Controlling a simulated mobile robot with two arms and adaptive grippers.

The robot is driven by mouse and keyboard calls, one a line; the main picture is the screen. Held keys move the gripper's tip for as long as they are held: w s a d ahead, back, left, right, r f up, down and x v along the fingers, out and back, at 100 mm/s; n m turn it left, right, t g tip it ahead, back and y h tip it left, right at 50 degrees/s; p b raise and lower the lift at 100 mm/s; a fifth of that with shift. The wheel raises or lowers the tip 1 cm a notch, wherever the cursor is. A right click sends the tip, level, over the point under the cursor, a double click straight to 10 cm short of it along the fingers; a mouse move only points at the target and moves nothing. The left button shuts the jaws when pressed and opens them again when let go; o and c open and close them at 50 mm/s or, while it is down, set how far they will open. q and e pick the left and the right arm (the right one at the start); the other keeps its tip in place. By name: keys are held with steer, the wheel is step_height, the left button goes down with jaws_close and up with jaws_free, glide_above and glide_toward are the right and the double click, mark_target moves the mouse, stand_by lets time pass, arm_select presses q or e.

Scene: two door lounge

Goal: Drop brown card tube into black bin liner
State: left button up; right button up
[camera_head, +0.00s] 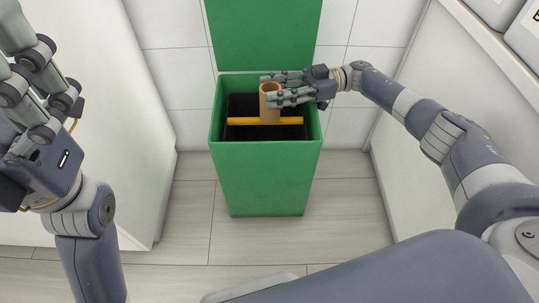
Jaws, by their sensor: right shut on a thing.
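The brown card tube (271,104) is upright in my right gripper (270,91), which is shut on it. The gripper reaches in from the right, over the opening of a green bin (265,180). The black bin liner (240,104) lines the inside of the bin below the tube. The tube's lower end appears in front of the liner; I cannot tell how far it is above or inside it. My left gripper (42,95) is raised at the far left, its fingers spread and empty.
A yellow bar (243,121) crosses the bin opening, close to the tube. The green lid (263,35) stands open behind. White cabinets flank the bin at left (110,140) and right (425,100). The light floor (185,225) in front is clear.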

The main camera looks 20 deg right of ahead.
steer(key=o, duration=0.8)
steer(key=shift+d, duration=3.75)
steer(key=shift+s, duration=0.1)
